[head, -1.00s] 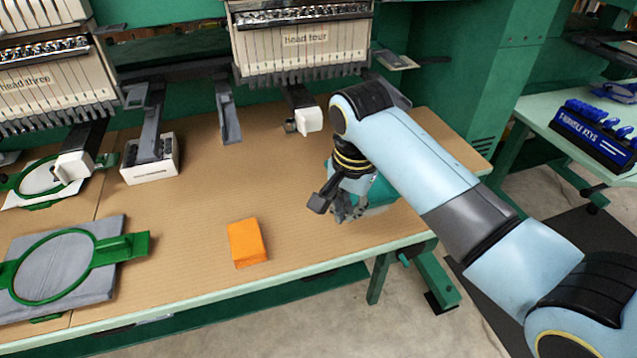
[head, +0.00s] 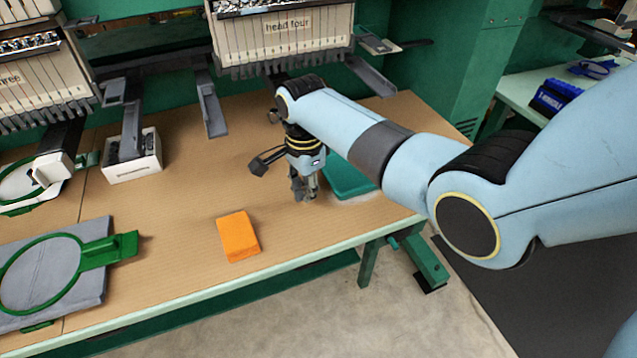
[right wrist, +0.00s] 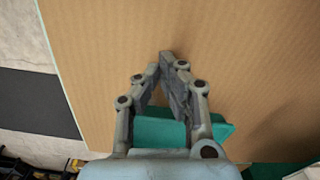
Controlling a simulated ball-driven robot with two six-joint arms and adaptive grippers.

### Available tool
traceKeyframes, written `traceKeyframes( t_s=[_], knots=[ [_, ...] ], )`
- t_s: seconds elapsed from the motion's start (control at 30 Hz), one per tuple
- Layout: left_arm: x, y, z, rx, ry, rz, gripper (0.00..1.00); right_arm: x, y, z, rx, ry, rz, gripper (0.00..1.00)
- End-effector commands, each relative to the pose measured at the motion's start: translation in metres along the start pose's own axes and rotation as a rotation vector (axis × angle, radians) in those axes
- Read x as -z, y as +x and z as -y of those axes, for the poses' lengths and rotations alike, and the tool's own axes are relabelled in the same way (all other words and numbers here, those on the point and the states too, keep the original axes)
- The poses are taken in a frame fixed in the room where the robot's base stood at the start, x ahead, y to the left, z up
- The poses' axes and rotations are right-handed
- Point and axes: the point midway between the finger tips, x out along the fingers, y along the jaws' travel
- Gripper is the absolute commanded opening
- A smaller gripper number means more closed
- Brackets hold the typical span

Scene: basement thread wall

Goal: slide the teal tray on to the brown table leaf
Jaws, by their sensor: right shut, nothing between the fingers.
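The teal tray (head: 346,178) lies on the brown table leaf (head: 190,215), near its right end, partly hidden behind my right arm. A pale strip shows under its front edge. My right gripper (head: 304,198) is shut and empty, pointing down just left of the tray. In the right wrist view the fingertips (right wrist: 166,60) meet over bare brown surface, and part of the tray (right wrist: 160,130) shows behind the fingers. I cannot tell whether the gripper touches the tray. My left gripper is not in view.
An orange block (head: 238,236) lies on the leaf left of my right gripper. A grey cloth with a green hoop (head: 85,262) lies at the left. A white box (head: 132,160) stands further back. Machine heads (head: 283,38) hang along the back. The leaf's middle is clear.

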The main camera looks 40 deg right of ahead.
Motion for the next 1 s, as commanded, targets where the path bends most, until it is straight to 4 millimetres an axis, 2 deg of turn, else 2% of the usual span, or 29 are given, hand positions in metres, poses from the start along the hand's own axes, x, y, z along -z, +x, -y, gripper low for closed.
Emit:
traceKeyframes(
  t_s=[0.03,0.2,0.7,0.77,1.0],
  knots=[
    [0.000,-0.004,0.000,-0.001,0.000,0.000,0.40,0.012,-0.005,0.002,0.004,0.002,-0.007,0.00],
    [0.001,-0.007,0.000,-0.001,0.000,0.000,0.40,0.027,-0.004,0.001,0.004,0.001,-0.005,0.00],
    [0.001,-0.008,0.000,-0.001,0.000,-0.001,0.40,0.037,-0.004,0.001,0.003,0.001,-0.005,0.00],
    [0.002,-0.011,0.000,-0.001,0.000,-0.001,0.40,0.047,-0.005,0.001,0.002,0.002,-0.007,0.00],
    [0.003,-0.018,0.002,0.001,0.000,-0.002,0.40,0.109,-0.005,0.001,0.001,0.004,-0.007,0.00]
  ],
)
